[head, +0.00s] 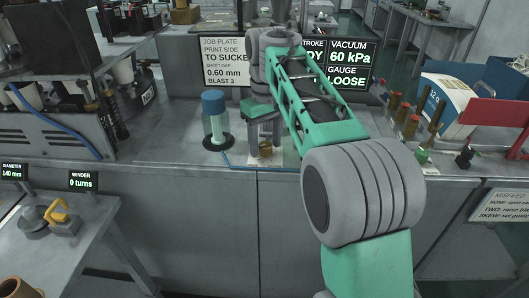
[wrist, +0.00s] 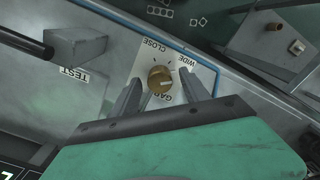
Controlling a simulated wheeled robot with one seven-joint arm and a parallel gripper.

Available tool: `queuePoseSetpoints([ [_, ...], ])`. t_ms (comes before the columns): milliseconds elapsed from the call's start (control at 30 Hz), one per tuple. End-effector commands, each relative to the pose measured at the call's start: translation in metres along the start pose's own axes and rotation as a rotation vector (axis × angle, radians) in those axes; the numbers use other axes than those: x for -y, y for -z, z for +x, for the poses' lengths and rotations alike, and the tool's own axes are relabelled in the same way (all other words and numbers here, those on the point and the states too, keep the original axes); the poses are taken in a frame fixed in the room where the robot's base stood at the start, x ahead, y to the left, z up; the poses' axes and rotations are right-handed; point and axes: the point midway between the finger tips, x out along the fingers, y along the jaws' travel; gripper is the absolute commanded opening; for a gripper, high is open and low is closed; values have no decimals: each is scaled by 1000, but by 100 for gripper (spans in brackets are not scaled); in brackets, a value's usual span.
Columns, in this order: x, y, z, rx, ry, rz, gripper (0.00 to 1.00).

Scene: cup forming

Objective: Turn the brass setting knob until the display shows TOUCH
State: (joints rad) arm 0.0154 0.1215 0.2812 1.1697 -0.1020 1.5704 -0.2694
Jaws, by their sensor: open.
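The brass setting knob (wrist: 159,76) sits on a white plate (wrist: 178,58) marked CLOSE and WIDE, with a partly hidden word below. A pale mark shows on the knob's face, toward the right. My gripper (wrist: 161,80) is open, with one finger on each side of the knob in the wrist view. I cannot tell whether either finger touches it. In the head view the knob (head: 265,150) shows small below my gripper (head: 264,133). The display (head: 349,66) reads VACUUM 60 kPa and GAUGE LOOSE; my arm hides its left part.
A blue-capped clear bottle (head: 215,120) stands left of the knob. A grey block (wrist: 80,44) near a TEST label lies to the knob's left in the wrist view. Several levers and small knobs stand at the right of the bench. A job plate sign (head: 224,62) stands behind.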

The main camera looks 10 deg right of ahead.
Motion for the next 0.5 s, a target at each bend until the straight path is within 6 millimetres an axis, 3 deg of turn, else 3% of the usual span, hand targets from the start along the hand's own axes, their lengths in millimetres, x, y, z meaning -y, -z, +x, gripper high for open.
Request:
queuePoseSetpoints([
  [233,0,0,0,-2,-1,1,54],
  [500,-1,0,0,-1,0,2,33],
])
